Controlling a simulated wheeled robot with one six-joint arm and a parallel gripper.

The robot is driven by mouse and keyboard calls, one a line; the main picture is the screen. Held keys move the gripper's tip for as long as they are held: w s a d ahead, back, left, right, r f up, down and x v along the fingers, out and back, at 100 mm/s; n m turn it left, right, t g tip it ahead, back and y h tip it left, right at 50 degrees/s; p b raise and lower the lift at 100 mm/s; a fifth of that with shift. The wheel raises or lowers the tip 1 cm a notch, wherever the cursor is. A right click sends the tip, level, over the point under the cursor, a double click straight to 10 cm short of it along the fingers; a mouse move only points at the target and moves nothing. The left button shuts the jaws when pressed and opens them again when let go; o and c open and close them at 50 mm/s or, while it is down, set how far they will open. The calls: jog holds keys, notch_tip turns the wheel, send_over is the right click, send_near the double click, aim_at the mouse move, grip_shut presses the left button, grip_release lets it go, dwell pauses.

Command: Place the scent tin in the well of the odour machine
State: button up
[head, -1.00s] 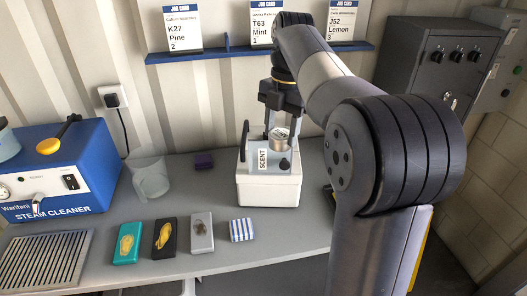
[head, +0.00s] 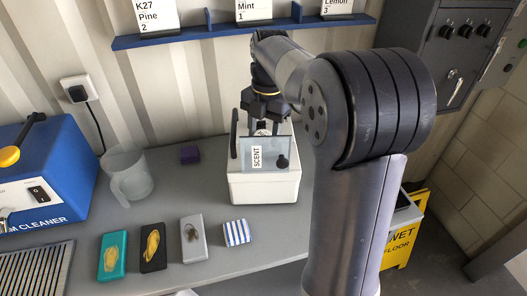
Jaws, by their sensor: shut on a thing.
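The odour machine (head: 262,186) is a white box on the grey bench, with a clear front panel (head: 281,147) labelled SCENT, a black upright lever at its left and a black knob. My gripper (head: 263,128) points down over the top of the machine, behind the panel. It is shut on the scent tin (head: 263,132), a small silvery tin of which only a little shows between the fingers. The panel and the fingers hide the tin's lower part and the well, so I cannot tell whether the tin touches the bottom.
Several small items, including a striped block (head: 237,232), lie at the bench front. The blue steam cleaner (head: 40,175) is at far left; a card shelf (head: 225,33) runs behind.

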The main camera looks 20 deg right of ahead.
aim_at(267, 132)
jog(key=shift+f, duration=3.45)
jog(key=shift+f, duration=0.15)
jog(key=o, duration=1.1)
jog(key=r, duration=0.8)
jog(key=w+d+r, duration=0.1)
jog(key=r, duration=0.3)
jog(key=shift+r, duration=0.15)
